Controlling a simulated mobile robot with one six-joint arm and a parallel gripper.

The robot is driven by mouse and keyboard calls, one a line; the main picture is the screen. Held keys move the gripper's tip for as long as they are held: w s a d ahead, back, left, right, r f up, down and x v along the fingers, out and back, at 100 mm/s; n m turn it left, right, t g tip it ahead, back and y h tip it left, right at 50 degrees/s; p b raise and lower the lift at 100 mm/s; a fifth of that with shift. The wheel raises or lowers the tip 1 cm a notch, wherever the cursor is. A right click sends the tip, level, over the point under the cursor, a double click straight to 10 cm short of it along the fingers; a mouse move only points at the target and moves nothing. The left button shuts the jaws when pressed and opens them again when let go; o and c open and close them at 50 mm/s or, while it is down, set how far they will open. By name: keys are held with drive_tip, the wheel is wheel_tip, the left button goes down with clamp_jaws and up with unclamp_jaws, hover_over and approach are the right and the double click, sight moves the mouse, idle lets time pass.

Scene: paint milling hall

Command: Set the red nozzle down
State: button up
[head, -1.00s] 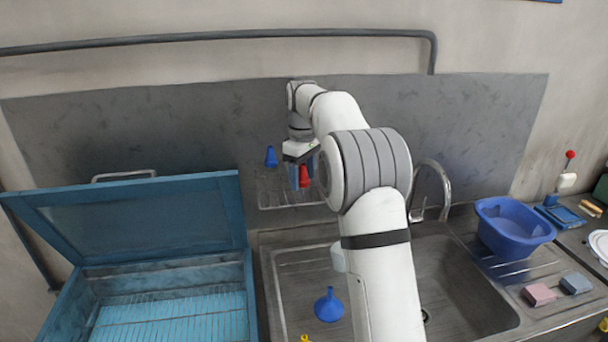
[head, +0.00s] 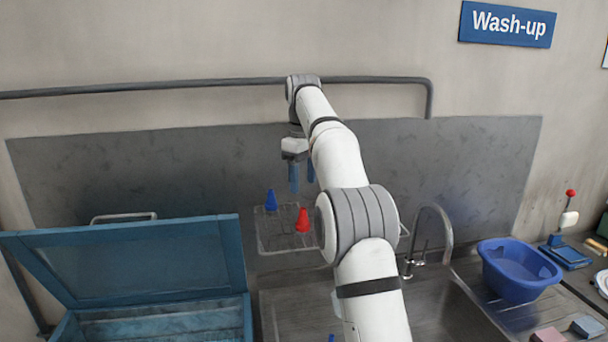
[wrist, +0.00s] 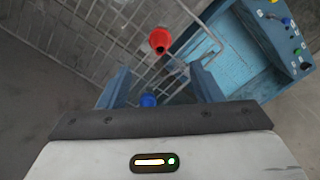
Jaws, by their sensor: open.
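The red nozzle (head: 302,221) stands upright on a wire rack (head: 262,243) fixed at the grey back panel. A blue nozzle (head: 271,200) stands to its left on the same rack. My gripper (head: 302,178) is open and empty above the rack, its blue fingers clear of the red nozzle. In the wrist view the red nozzle (wrist: 160,40) shows beyond the fingertips, and my gripper (wrist: 160,88) has its fingers spread. The blue nozzle (wrist: 148,100) shows low between the fingers, partly hidden by the gripper body.
A blue box with a raised lid (head: 130,262) stands left of the sink (head: 290,310). A curved tap (head: 445,228) rises behind the sink. A blue basin (head: 517,270) sits on the right, with pink and grey blocks (head: 585,327) in front. My arm hides part of the sink.

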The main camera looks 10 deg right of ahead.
drive_tip(key=shift+s+r, duration=0.25)
drive_tip(key=shift+r, duration=0.25)
drive_tip(key=s+r+m+t, duration=0.2)
drive_tip(key=s+m, duration=0.2)
drive_tip(key=s, duration=1.1)
drive_tip(key=s+f+m+t, duration=0.1)
drive_tip(key=s+f+m, duration=0.1)
drive_tip(key=s+f, duration=0.6)
drive_tip(key=s+f+m+t, duration=0.1)
drive_tip(key=s+f+m, duration=0.2)
drive_tip(key=s+f, duration=0.5)
drive_tip(key=s, duration=0.7)
drive_tip(key=shift+s+f+t, duration=0.15)
drive_tip(key=shift+s+t, duration=0.1)
drive_tip(key=shift+t, duration=0.05)
